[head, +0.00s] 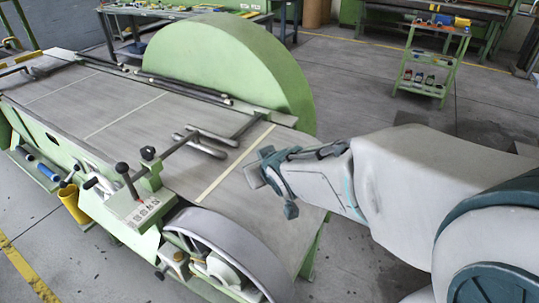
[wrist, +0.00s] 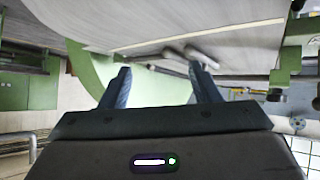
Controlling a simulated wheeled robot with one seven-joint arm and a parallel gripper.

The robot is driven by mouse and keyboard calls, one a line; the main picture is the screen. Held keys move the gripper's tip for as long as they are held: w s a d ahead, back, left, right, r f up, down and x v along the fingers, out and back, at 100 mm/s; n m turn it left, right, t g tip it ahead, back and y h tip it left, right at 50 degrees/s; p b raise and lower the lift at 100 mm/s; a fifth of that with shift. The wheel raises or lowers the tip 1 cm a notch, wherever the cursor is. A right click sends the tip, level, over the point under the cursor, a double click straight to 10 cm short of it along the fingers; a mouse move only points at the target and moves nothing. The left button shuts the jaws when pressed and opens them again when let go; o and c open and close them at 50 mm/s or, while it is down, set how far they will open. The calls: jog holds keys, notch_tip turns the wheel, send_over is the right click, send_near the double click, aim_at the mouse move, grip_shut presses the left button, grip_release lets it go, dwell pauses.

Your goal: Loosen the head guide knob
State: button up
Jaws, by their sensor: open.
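A green machine has a long grey bed (head: 75,105). A small black knob (head: 148,153) sits on the green bracket at the near edge of its bed, beside a lever with a black ball top (head: 121,168). I cannot tell for certain which of these is the head guide knob. My gripper (head: 271,182) is open and empty above the right end of the bed, well to the right of the knob and apart from it. In the wrist view my two fingers (wrist: 161,80) are spread, with nothing between them. A small dark knob-like part (wrist: 273,96) shows at right there.
A grey rod with looped bars (head: 207,140) crosses the bed left of my gripper. A large green half-round cover (head: 235,65) rises behind, and a curved grey guard (head: 230,240) is in front. A green tool cart (head: 425,65) stands at back right.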

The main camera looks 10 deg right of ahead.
jog(key=shift+s+d+m+g+h, duration=0.5)
jog(key=shift+s+d+g+h, duration=0.15)
jog(key=shift+s+d, duration=0.7)
